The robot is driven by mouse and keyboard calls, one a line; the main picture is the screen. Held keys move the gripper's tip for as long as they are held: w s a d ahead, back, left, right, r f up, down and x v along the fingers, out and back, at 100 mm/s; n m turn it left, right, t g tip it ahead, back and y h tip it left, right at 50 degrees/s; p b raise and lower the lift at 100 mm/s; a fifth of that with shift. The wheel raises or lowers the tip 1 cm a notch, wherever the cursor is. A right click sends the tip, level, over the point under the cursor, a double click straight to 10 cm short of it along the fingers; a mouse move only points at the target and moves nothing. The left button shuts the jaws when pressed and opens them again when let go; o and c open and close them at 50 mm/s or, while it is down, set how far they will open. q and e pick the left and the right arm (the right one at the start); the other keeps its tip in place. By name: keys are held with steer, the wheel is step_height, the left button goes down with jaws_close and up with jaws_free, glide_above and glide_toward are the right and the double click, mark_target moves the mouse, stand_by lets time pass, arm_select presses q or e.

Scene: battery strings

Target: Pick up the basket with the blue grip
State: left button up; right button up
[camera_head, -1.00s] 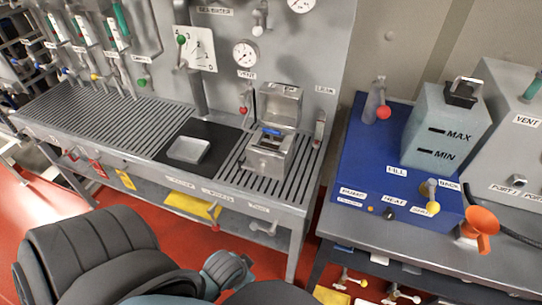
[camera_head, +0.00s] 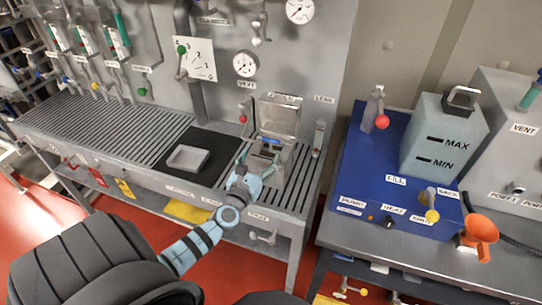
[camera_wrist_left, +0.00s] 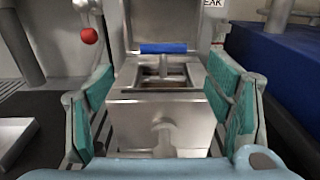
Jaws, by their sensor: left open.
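The basket (camera_wrist_left: 165,75) sits inside an open-topped metal box (camera_wrist_left: 160,110). Its blue grip (camera_wrist_left: 163,48) lies across the far side of the opening in the left wrist view. The grip also shows as a small blue bar in the head view (camera_head: 271,141). My left gripper (camera_wrist_left: 158,88) is open, with teal pads on either side of the view and nothing between them touching. In the head view the left gripper (camera_head: 250,172) is at the front of the box, below the grip. The lower basket is hidden in the box. My right gripper is not in view.
The box's lid (camera_head: 279,115) stands open behind the basket. A shallow grey tray (camera_head: 188,158) lies on a black mat to the left. A red-knobbed lever (camera_wrist_left: 89,34) stands at the left of the lid. A blue unit (camera_head: 352,165) stands on the right bench.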

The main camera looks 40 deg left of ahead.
mark_target(270, 142)
arm_select(q)
steer(key=b+x, duration=0.1)
steer(key=x, duration=0.7)
steer(key=shift+w+d, duration=0.1)
steer(key=shift+w, duration=0.25)
jaws_close()
steer(key=shift+r, duration=0.1)
